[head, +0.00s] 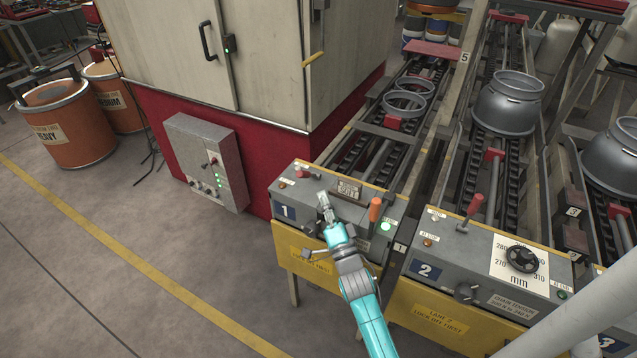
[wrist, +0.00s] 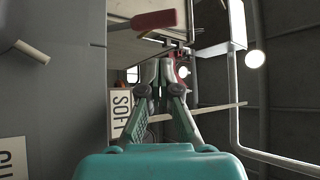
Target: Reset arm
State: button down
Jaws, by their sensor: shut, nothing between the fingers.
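My gripper (head: 325,208) is shut and empty at the end of my teal arm. In the head view it is above the top of the grey lane 1 control panel (head: 285,209), between its red-knobbed lever (head: 301,172) on the left and an orange handle (head: 375,209) on the right. In the wrist view my gripper (wrist: 164,78) points ahead with its fingertips together. A plate marked SOFT (wrist: 121,114) shows beside it. I cannot tell whether my gripper touches the panel.
The lane 2 panel (head: 423,271) with a black dial (head: 522,258) stands to the right. A grey switch box (head: 207,160) and orange drums (head: 64,122) are at the left. The floor front left is clear.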

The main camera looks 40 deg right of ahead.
jog(key=v, duration=0.3)
jog(key=shift+s+f, duration=0.1)
jog(key=shift+s, duration=0.2)
jog(key=shift+a, duration=0.1)
jog(key=s+a+f+n+g+y, duration=0.2)
jog(key=s+a+f+n, duration=0.15)
jog(key=s+a, duration=0.45)
jog(key=s+a+f+n+g+y, duration=0.1)
jog(key=s+a+f+n+y, duration=0.2)
jog(key=s+a, duration=0.5)
jog(key=s+a+r+n+g+y, duration=0.1)
jog(key=s+n, duration=0.4)
jog(key=s, duration=0.5)
jog(key=s+a+r+n+g+y, duration=0.2)
jog(key=s+a+r+n+g, duration=0.1)
jog(key=s, duration=0.7)
jog(key=shift+s+a+r+n, duration=0.45)
jog(key=shift+a+n, duration=0.1)
jog(key=shift+n, duration=0.4)
